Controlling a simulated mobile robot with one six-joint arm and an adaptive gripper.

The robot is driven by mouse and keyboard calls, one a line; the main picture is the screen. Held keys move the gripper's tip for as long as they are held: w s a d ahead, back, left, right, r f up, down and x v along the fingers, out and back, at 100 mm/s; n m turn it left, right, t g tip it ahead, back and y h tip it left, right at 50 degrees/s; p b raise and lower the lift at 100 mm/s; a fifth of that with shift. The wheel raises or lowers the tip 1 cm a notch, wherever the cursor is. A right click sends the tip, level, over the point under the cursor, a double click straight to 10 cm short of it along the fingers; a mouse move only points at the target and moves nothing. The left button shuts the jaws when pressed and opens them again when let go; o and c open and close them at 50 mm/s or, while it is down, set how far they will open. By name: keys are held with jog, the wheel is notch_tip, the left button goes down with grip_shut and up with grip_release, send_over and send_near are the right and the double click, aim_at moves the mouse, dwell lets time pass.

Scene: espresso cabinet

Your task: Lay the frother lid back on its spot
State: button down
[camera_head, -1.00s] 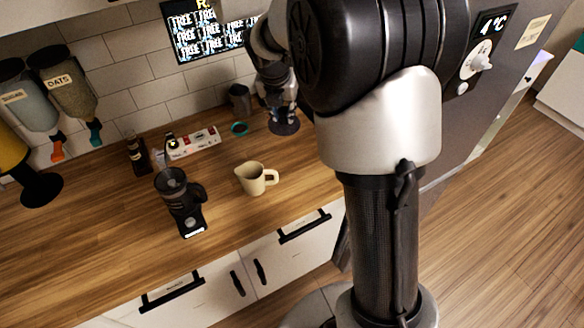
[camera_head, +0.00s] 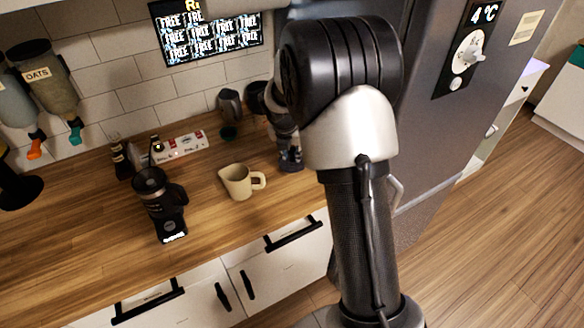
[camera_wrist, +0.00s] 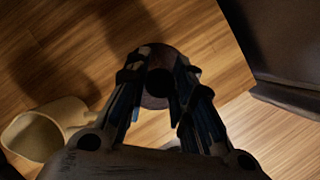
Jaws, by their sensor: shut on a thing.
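My gripper (camera_head: 290,163) is over the right part of the counter, right of the cream mug, partly screened by my arm. In the wrist view my gripper (camera_wrist: 160,78) is shut on a dark round piece, the frother lid (camera_wrist: 157,60), held between the fingertips. The wood fills the view behind it; I cannot tell the exact gap between lid and counter. I cannot tell which spot is the lid's.
The cream mug (camera_head: 239,181) stands left of my gripper and also shows in the wrist view (camera_wrist: 36,135). A black appliance (camera_head: 160,203) stands further left. A power strip (camera_head: 180,147) and dark bottles (camera_head: 123,159) are behind. The fridge (camera_head: 440,110) borders the counter's right end.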

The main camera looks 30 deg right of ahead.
aim_at(291, 161)
notch_tip(291, 161, down, 6)
jog(key=shift+r+b, duration=0.1)
jog(key=shift+b, duration=1.05)
jog(key=shift+f, duration=0.2)
jog(key=c, duration=1.4)
grip_release()
jog(key=shift+r, duration=0.1)
